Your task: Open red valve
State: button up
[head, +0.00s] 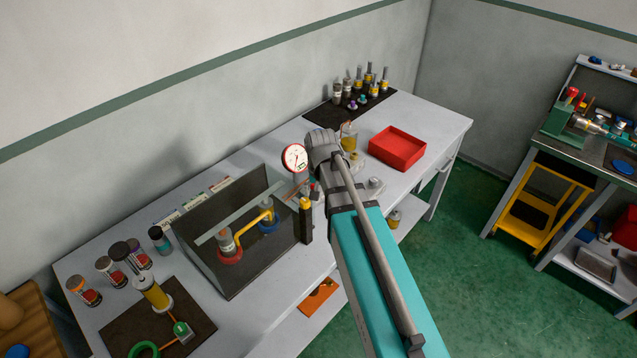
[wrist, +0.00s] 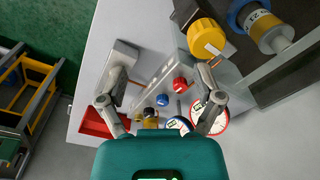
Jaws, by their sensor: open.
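My gripper (wrist: 163,78) is open in the wrist view, its two grey fingers spread apart with nothing between the tips. A small red knob (wrist: 180,84) lies below and between the fingers, nearer the right finger, with no visible contact. A blue knob (wrist: 162,100) is beside it. I cannot tell which red part is the valve. My arm hides most of the gripper in the head view.
A red-rimmed gauge (head: 294,157) and a yellow-topped post (head: 305,205) stand close to my gripper. The dark panel box (head: 218,277) has raised walls. A red tray (head: 397,147) and several bottles stand farther back on the white bench (head: 447,122).

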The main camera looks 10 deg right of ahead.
jog(key=s+f+n+b, duration=0.1)
jog(key=s+f+b, duration=0.2)
jog(key=f+b, duration=0.2)
jog(key=s+f+n+b, duration=0.1)
jog(key=s+f+b, duration=0.3)
jog(key=s+f+n+b, duration=0.2)
jog(key=s+f+b, duration=0.1)
jog(key=f+b, duration=0.2)
jog(key=shift+s+a+f+g+b, duration=0.3)
jog(key=shift+f+b, duration=0.05)
dwell(0.4)
dwell(2.2)
